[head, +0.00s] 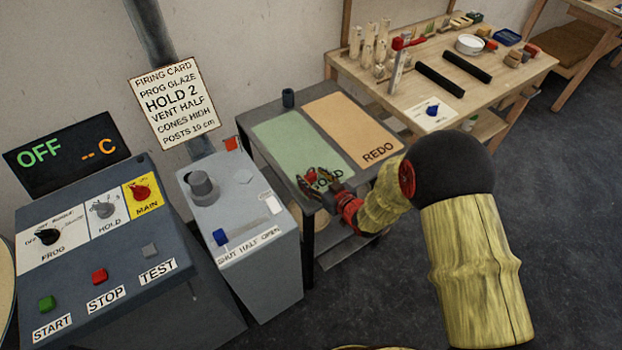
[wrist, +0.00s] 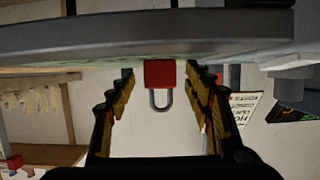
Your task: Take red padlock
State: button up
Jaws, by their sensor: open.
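The red padlock (wrist: 160,74) shows in the wrist view, which looks upside down, with its grey shackle on the side away from the table top. It stands at the green HOLD area (head: 290,143) of the dark table. My gripper (head: 320,180) is open over the front of that area in the head view. In the wrist view its two fingers lie on either side of the padlock, with a gap on each side. In the head view the padlock cannot be clearly told apart from my fingers.
The orange REDO area (head: 352,125) lies right of the green one. A dark cup (head: 288,98) stands at the table's back. A grey vent box (head: 240,230) and control panel (head: 110,265) are to the left. A cluttered wooden workbench (head: 400,85) stands behind right.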

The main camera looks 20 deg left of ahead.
jog(key=c, duration=1.3)
